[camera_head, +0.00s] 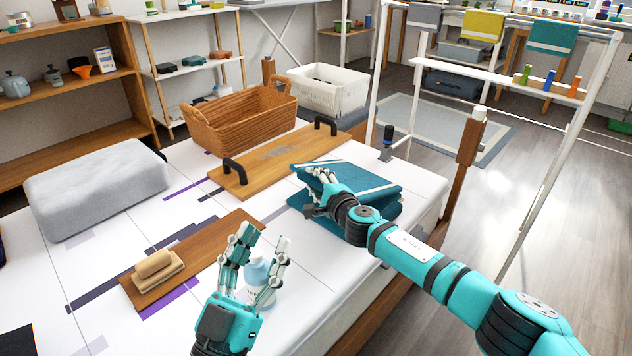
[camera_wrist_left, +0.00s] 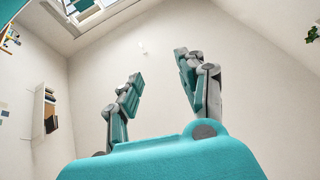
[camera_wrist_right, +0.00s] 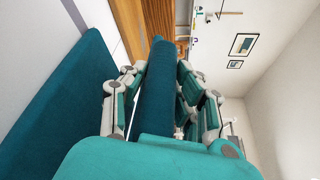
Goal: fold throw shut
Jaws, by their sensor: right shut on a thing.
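The throw is a teal cloth with white stripes (camera_head: 365,183), lying folded in layers near the right edge of the white bed-like surface. My right gripper (camera_head: 322,192) is at its left side, shut on an upper layer of the throw. In the right wrist view the gripper (camera_wrist_right: 155,95) has a thick teal fold (camera_wrist_right: 156,88) between its fingers, and more teal cloth (camera_wrist_right: 70,110) lies beside it. My left gripper (camera_head: 258,245) is open and empty, fingers pointing up, in front of a white bottle. The left wrist view shows its spread fingers (camera_wrist_left: 160,85) against bare wall.
The white bottle (camera_head: 262,278) stands close to my left gripper. A brush (camera_head: 157,268) lies on a wooden board (camera_head: 205,255). A board with black handles (camera_head: 270,160), a wicker basket (camera_head: 235,118) and a grey cushion (camera_head: 95,188) lie farther back. A white rail frame (camera_head: 545,165) stands at the right.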

